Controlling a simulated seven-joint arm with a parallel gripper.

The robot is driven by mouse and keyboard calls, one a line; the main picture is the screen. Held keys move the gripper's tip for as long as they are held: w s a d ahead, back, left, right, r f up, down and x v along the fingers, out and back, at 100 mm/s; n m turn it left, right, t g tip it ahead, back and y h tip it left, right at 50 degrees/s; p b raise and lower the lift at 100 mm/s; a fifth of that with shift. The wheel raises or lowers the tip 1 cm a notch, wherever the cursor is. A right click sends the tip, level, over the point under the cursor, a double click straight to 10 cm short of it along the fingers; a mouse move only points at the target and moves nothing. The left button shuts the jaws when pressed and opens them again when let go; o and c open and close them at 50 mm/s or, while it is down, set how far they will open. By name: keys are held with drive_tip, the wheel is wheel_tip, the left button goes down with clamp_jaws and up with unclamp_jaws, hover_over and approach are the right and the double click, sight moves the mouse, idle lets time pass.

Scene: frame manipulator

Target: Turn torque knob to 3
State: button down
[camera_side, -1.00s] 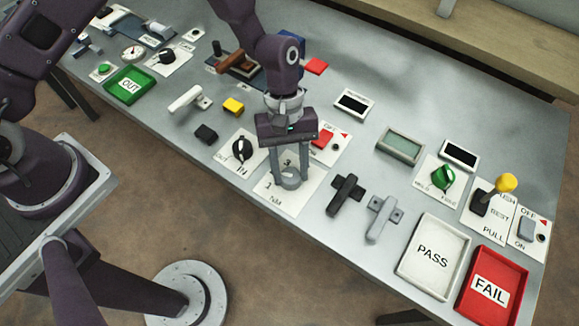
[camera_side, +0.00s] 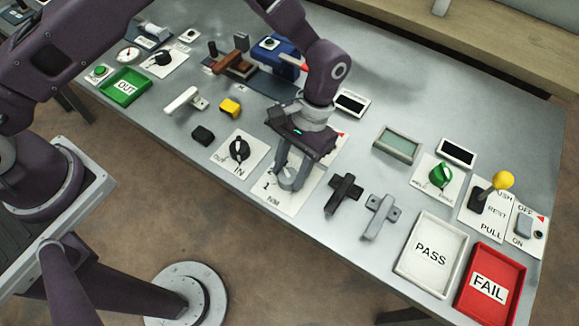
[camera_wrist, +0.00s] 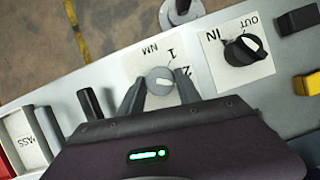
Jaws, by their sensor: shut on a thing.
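The torque knob (camera_wrist: 159,79) is a round grey knob on a white panel marked NM (camera_side: 283,203). In the wrist view it sits between the two grey fingers of my gripper (camera_wrist: 160,90), near the printed 1 and 2. In the side view my gripper (camera_side: 291,180) reaches down to the panel and is shut on the knob, with its body tilted. The fingers mostly hide the knob there. The 1 shows left of the fingers; the 3 is hidden. I cannot tell exactly which number the knob points to.
A black IN/OUT knob (camera_side: 239,150) is close on the left. Black (camera_side: 344,192) and grey (camera_side: 380,216) handles stand on the right, with white PASS (camera_side: 403,270) and red FAIL (camera_side: 467,306) trays beyond. A blue device (camera_side: 276,54) lies behind.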

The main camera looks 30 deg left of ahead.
drive_tip(key=shift+m+y, duration=0.5)
drive_tip(key=shift+m, duration=0.8)
drive_tip(key=shift+d, duration=0.1)
drive_tip(key=c, duration=0.8)
unclamp_jaws()
drive_tip(key=shift+c, duration=0.2)
drive_tip(key=shift+r, duration=0.1)
drive_tip(key=v, duration=0.6)
drive_tip(key=shift+r, duration=0.4)
drive_tip(key=shift+w+d, duration=0.1)
drive_tip(key=shift+w, duration=0.05)
